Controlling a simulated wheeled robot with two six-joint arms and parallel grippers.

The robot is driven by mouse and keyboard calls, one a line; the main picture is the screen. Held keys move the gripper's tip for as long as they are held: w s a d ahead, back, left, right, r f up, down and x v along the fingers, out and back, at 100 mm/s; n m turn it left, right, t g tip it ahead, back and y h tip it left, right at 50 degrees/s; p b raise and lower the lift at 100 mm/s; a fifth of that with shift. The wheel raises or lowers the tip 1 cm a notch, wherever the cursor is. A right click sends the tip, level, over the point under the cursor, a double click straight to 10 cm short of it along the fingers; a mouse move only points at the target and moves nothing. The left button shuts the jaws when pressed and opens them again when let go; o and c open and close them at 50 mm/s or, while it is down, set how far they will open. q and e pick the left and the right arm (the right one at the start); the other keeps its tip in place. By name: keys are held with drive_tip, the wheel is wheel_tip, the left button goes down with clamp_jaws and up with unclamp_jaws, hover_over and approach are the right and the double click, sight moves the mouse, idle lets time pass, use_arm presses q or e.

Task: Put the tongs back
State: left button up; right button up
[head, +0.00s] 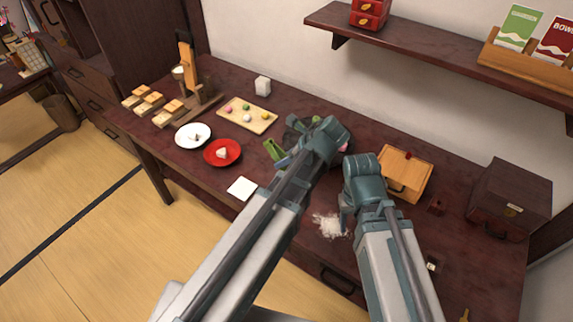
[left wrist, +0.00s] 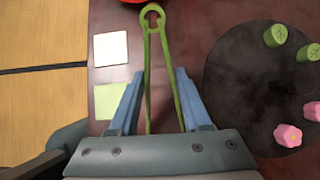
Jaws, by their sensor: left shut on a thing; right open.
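The green tongs (left wrist: 148,75) stand between the two blue fingers of my left gripper (left wrist: 155,100), which is shut on them. Their rounded loop end points away from the gripper, and their lower part is hidden behind the gripper body. In the head view the tongs (head: 271,149) show as a short green piece by my left gripper (head: 284,158), over the dark table. My right gripper (head: 345,205) is open and empty, pointing down near a pile of white powder (head: 328,225); its fingertips are partly hidden.
A dark round plate (left wrist: 250,85) holds green and pink sweets, beside the tongs. A white square (left wrist: 111,49) and a pale green square (left wrist: 108,101) lie left. A red plate (head: 222,152), white plate (head: 181,139) and wooden box (head: 408,166) share the table (head: 455,255).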

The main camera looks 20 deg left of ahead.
use_arm(q)
drive_tip(key=shift+f, duration=0.15)
use_arm(e)
drive_tip(key=shift+f, duration=0.15)
use_arm(q)
drive_tip(key=shift+f, duration=0.2)
use_arm(e)
drive_tip(key=shift+f, duration=0.25)
use_arm(q)
drive_tip(key=o, duration=0.6)
drive_tip(key=shift+c, duration=0.2)
drive_tip(key=shift+r, duration=0.1)
use_arm(e)
drive_tip(key=shift+r, duration=0.15)
